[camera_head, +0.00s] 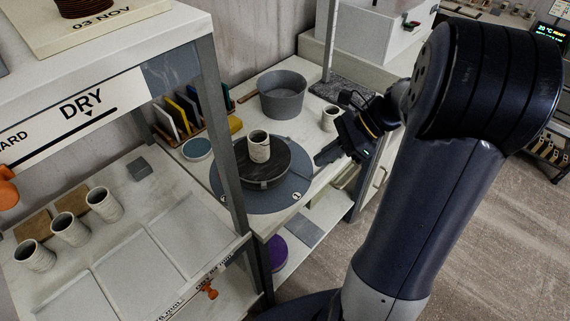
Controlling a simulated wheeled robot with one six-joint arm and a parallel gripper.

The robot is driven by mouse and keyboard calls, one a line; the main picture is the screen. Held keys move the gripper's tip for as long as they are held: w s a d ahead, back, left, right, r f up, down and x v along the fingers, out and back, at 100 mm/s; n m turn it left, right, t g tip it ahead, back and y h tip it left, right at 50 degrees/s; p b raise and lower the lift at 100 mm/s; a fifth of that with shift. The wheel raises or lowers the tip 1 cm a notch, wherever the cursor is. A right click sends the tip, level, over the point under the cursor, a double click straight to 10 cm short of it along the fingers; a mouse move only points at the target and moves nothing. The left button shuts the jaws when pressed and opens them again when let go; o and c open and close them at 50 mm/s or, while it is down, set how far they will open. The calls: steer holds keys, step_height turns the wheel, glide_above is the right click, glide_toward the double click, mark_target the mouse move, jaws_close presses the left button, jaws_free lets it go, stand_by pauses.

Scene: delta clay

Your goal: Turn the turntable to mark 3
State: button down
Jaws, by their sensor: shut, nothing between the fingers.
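The turntable (263,172) is a dark round disc on a larger grey round base (262,201) on the workbench. A pale speckled cup (259,147) stands upright on the disc. Small round white marks show on the base's front rim, but I cannot read their numbers. I cannot tell whether the fingertips touch the disc. The shelf post hides part of the base's left side.
A grey bucket (282,101) stands behind the turntable, and a small cup (329,119) stands behind my gripper. A shelf post (222,130) rises at the left front. Several cups (70,230) stand on the left shelf. Coloured tiles (180,112) stand in a rack at the back.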

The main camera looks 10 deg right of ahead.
steer(key=x, duration=0.8)
steer(key=shift+s+a+f, duration=0.1)
steer(key=shift+a+f, duration=0.05)
steer(key=shift+f, duration=0.25)
steer(key=a, duration=0.3)
steer(key=shift+a+f, duration=0.2)
steer(key=shift+f, duration=0.05)
steer(key=shift+w+a+p, duration=0.25)
steer(key=shift+a+p, duration=0.05)
steer(key=shift+a, duration=0.3)
steer(key=shift+s+a, duration=0.1)
steer(key=shift+a, duration=0.05)
